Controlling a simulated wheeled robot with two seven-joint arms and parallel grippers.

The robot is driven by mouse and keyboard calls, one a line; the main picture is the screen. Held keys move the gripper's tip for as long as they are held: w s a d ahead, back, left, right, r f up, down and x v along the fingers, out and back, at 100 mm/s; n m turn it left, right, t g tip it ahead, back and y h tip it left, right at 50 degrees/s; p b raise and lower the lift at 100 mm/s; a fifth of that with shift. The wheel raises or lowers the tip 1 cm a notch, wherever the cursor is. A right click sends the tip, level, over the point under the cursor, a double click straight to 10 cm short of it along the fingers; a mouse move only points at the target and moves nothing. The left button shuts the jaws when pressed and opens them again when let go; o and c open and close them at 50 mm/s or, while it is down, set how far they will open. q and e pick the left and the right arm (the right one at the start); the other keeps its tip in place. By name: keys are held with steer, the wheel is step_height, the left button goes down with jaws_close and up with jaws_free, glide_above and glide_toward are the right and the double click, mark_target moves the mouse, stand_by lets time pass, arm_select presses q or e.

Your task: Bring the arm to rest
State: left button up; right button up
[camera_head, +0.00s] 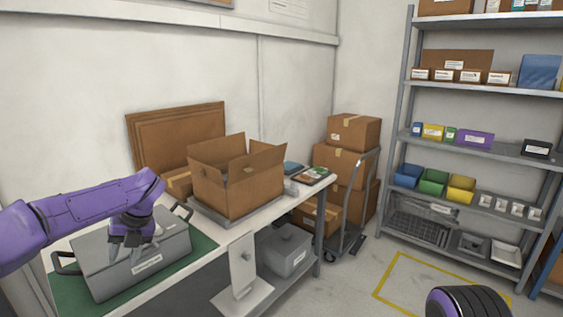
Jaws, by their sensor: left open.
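My left arm comes in from the left, and its gripper (130,247) points down over a grey metal case (165,262) on the green mat (72,298). The gripper is open. Its fingers overlap the top and front of the case in the picture; I cannot tell if they touch it. The case has dark handles at its ends and a white label on its front. A rounded dark and purple part of my right arm (466,302) shows at the bottom right. The right gripper is not in view.
An open cardboard box (237,187) stands on the bench (233,232) right of the case. Another grey box (287,251) sits on the lower shelf. Boxes on a hand cart (350,165) and a stocked shelf rack (480,145) stand beyond. The yellow-marked floor (425,280) is clear.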

arm_select(q)
steer(key=s+d+f+m+t+y, duration=0.2)
steer(key=s+f+m+t, duration=0.35)
steer(key=f+m, duration=0.75)
steer(key=s+d+f+m+t+y, duration=0.25)
steer(key=s+f+m, duration=0.55)
steer(key=f+m, duration=0.5)
steer(key=s+d+f+m+g+h, duration=0.1)
steer(key=s+f+m+h, duration=0.1)
steer(key=s, duration=0.6)
steer(key=s+d+f+m+g+h, duration=0.1)
steer(key=s+f+m, duration=0.3)
steer(key=s, duration=0.5)
steer(key=s+d+f+m+g+h, duration=0.1)
steer(key=s+f+m+h, duration=0.2)
steer(key=s, duration=0.5)
steer(key=shift+s+d+m+g, duration=0.25)
steer(key=shift+d+m+g, duration=0.05)
steer(key=shift+d+m, duration=0.1)
